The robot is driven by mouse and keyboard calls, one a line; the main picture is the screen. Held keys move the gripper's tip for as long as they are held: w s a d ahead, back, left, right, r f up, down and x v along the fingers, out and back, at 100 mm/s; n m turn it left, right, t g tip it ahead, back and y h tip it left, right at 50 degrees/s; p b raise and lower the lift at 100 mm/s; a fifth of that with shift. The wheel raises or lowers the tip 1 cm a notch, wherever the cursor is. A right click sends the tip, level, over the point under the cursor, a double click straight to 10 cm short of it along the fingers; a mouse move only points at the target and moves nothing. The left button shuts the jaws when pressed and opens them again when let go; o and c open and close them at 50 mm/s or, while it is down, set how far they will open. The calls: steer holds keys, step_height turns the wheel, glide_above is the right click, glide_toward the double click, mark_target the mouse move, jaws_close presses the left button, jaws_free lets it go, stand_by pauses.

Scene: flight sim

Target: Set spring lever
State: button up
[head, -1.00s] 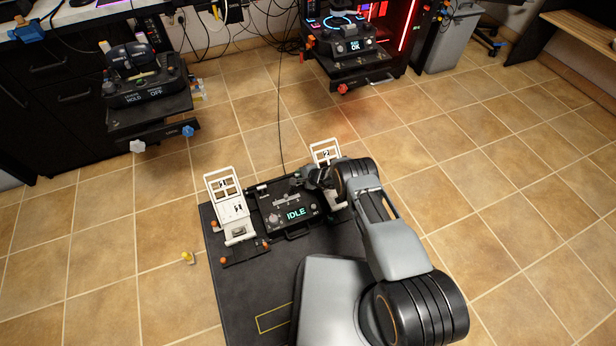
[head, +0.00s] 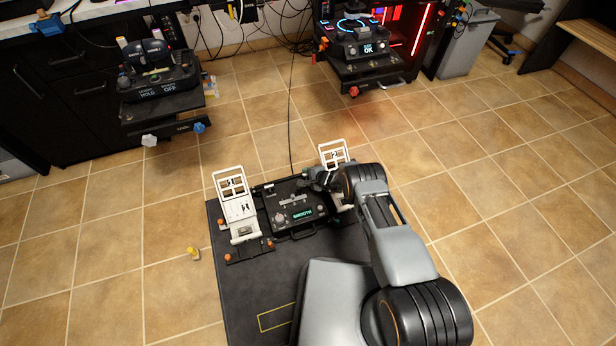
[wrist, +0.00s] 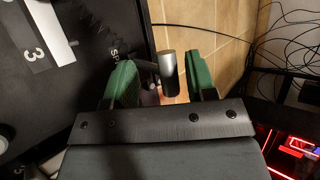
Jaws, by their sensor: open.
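The black control console (head: 281,222) lies on the dark mat, with a lit display (head: 303,215) that seems to read "SMOOTH". My gripper (head: 318,181) is at its far right corner, partly hidden by my own arm. In the wrist view my gripper (wrist: 160,82) is open, with green fingers. A dark metallic cylindrical knob (wrist: 168,70), seemingly the spring lever's handle, stands between the fingers with gaps on both sides. A coiled spring (wrist: 98,22) and part of a label starting "SP" show on the panel beside it.
White pedals (head: 238,208) and (head: 333,153) stand left and right of the console. Two control units stand behind, with open floor between.

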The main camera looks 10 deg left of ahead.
steer(key=p+v, duration=0.7)
steer(key=v, duration=0.7)
steer(key=shift+f, duration=0.1)
